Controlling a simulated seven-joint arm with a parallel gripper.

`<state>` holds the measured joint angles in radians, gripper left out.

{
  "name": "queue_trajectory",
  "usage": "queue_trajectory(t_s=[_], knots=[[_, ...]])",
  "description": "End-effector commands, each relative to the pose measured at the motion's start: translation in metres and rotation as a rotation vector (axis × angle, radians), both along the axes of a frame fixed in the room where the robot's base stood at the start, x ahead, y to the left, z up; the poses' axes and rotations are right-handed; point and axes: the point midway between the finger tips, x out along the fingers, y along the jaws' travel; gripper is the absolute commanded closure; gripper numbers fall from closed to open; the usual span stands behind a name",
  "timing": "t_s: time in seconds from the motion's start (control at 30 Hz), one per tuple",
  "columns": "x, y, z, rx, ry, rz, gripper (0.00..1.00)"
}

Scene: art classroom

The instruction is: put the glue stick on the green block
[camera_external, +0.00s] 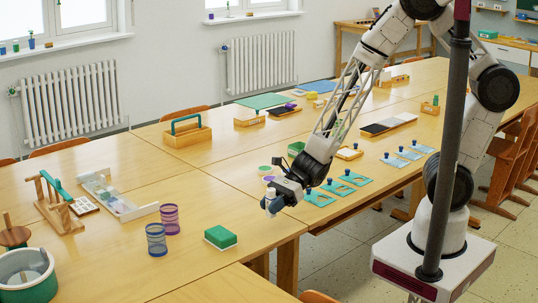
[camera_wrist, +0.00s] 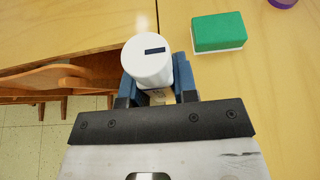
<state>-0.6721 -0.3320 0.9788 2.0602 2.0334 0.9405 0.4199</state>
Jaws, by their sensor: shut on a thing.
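My gripper (camera_external: 272,206) is shut on the glue stick, a white cylinder with a small dark label. In the wrist view the glue stick (camera_wrist: 148,62) stands between the blue fingers of my gripper (camera_wrist: 157,88). In the external view it is small and mostly hidden by the gripper. The green block (camera_external: 220,237), with a white bottom layer, lies on the table left of and nearer the camera than my gripper. In the wrist view the green block (camera_wrist: 219,31) is right of the glue stick and apart from it. The top of the block is bare.
A purple ringed cylinder (camera_external: 169,219) and a blue one (camera_external: 156,240) stand left of the block. Teal plates with blue knobs (camera_external: 319,198) lie right of my gripper. A wooden chair (camera_wrist: 60,78) stands beside the table edge. The table around the block is clear.

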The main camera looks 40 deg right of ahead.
Motion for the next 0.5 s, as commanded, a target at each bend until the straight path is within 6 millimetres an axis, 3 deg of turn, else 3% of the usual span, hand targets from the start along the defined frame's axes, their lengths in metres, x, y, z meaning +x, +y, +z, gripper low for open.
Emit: queue_trajectory(t_s=[0.5], knots=[[0.047,0.057,-0.007,0.0,0.0,0.001,0.96]])
